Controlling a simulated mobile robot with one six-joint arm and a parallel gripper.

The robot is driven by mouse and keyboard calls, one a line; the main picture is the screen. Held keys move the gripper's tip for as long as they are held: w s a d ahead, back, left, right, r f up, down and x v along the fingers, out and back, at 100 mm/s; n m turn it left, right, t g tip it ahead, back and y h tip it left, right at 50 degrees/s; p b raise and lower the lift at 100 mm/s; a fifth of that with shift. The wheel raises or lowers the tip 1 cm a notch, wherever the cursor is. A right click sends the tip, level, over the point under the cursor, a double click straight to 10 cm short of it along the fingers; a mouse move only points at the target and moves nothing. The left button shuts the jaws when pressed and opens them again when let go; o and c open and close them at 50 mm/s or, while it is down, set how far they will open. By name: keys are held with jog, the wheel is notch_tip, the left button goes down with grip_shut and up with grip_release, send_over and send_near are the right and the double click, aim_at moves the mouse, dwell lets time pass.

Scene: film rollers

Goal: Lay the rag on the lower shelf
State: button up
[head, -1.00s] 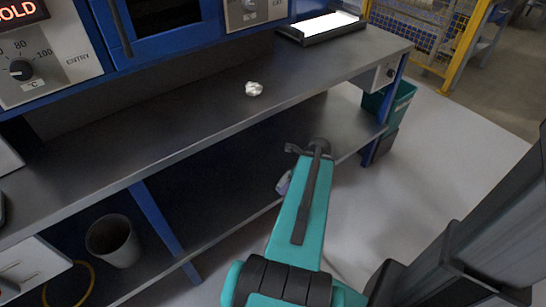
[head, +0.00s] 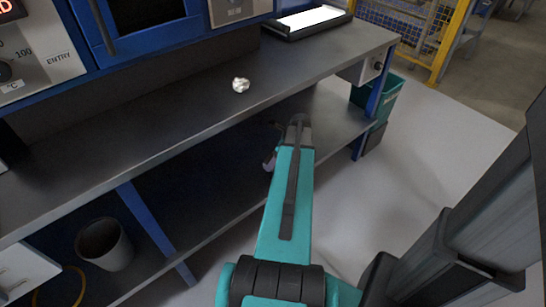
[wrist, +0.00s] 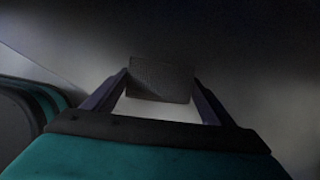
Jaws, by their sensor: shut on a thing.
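My gripper (wrist: 160,80) is shut on a flat, dark grey, textured piece, the rag (wrist: 160,79), which spans the gap between the fingertips in the wrist view. In the head view my gripper (head: 269,161) is mostly hidden behind my forearm, and the rag cannot be made out there. The gripper is by the front of the dark lower shelf (head: 190,205), below the edge of the upper bench top. The wrist view is dim, so the gap between rag and shelf cannot be judged.
The grey upper bench top (head: 150,125) overhangs the lower shelf. A blue upright (head: 150,225) divides the lower level. A grey bin (head: 106,243) and yellow ring (head: 72,288) are at lower left. A shiny crumpled piece (head: 241,85) lies on the bench top. Open floor lies right.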

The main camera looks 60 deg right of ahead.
jog(key=shift+w+d+f, duration=0.2)
jog(key=shift+w+d, duration=1.2)
jog(key=shift+d, duration=0.15)
jog(key=shift+w+d+f, duration=0.2)
jog(key=shift+w+d, duration=0.2)
jog(key=shift+s+f+b, duration=0.1)
jog(key=shift+f+b, duration=0.55)
jog(key=shift+f, duration=0.95)
jog(key=shift+a+f, duration=0.1)
jog(key=shift+f, duration=0.05)
jog(key=o, duration=1)
